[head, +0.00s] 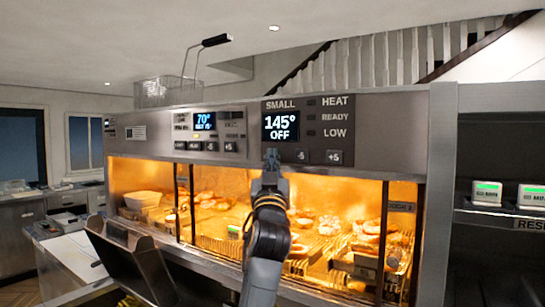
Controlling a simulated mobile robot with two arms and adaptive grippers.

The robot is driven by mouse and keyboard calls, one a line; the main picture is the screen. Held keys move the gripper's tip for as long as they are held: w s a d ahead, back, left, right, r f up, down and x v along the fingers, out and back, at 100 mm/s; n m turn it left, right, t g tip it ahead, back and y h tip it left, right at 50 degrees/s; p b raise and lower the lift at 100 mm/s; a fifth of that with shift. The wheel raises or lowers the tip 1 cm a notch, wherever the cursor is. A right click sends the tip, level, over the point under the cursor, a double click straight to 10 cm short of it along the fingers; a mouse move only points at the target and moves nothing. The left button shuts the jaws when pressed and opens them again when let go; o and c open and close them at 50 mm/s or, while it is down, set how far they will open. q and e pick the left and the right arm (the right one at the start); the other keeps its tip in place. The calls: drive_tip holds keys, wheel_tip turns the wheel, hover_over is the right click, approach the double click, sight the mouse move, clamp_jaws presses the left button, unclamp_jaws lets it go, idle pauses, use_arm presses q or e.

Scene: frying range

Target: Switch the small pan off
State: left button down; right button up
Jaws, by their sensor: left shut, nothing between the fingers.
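The SMALL control panel (348,118) is on the upper front of the steel fryer housing. Its display (281,126) reads 145° and OFF. The HEAT, READY and LOW lamps beside it look dark. A -5 button (301,156) and a +5 button (334,157) sit below. My left gripper (271,156) is shut and empty, pointing up at the panel just below the display, left of the -5 button. It hides that spot, and I cannot tell whether it touches the panel. My right gripper is not in view. The small pan itself cannot be made out.
A second panel (210,134) to the left reads 70°. A wire basket (168,92) with a black handle is on top of the housing. Lit food compartments (330,230) lie behind my left arm. A dark tray-like object (130,262) is at lower left. Small timers (487,192) stand on the right shelf.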

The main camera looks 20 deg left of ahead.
use_arm(q)
drive_tip(key=shift+s, duration=0.1)
drive_tip(key=s, duration=0.4)
drive_tip(key=s+p, duration=0.1)
drive_tip(key=shift+s+a, duration=0.4)
idle(0.4)
